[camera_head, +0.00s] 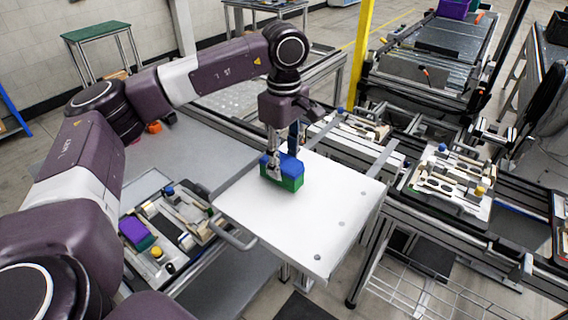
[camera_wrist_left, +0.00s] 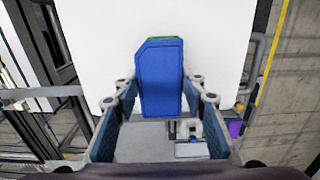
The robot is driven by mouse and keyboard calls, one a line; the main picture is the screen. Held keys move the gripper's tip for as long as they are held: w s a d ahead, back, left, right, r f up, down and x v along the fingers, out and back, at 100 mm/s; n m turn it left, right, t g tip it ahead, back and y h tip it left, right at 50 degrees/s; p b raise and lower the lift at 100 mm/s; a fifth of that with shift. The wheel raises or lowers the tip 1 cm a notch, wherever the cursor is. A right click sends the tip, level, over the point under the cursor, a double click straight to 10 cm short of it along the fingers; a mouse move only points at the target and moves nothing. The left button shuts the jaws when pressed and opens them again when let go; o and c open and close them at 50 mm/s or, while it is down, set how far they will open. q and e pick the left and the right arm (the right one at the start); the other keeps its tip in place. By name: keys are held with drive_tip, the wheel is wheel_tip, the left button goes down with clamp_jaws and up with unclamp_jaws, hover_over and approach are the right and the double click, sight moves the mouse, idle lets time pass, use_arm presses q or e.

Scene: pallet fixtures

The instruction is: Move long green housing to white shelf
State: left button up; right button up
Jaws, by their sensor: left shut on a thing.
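The long green housing (camera_head: 291,183) has a blue upper part and a green lower part. It is upright at the white shelf (camera_head: 320,215), over its back left part. I cannot tell whether its underside touches the shelf or hangs just above it. My left gripper (camera_head: 273,168) comes down from above and is shut on the housing. In the left wrist view the housing's blue face (camera_wrist_left: 160,80) sits between the two fingers, with a green edge at its far end and the white shelf (camera_wrist_left: 100,45) behind. My right gripper is not in view.
A fixture tray (camera_head: 190,205) with a purple-and-green block (camera_head: 136,234) lies left of the shelf. Another fixture tray (camera_head: 450,185) stands to the right on the conveyor frame. The front and right of the white shelf are clear. A yellow post (camera_head: 362,45) stands behind.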

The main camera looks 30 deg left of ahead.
use_arm(q)
wheel_tip(320, 180, down, 2)
drive_tip(key=shift+w+f, duration=0.1)
drive_tip(key=shift+w, duration=0.05)
drive_tip(key=shift+f, duration=0.2)
drive_tip(key=o, duration=1.2)
drive_tip(key=shift+o, duration=0.2)
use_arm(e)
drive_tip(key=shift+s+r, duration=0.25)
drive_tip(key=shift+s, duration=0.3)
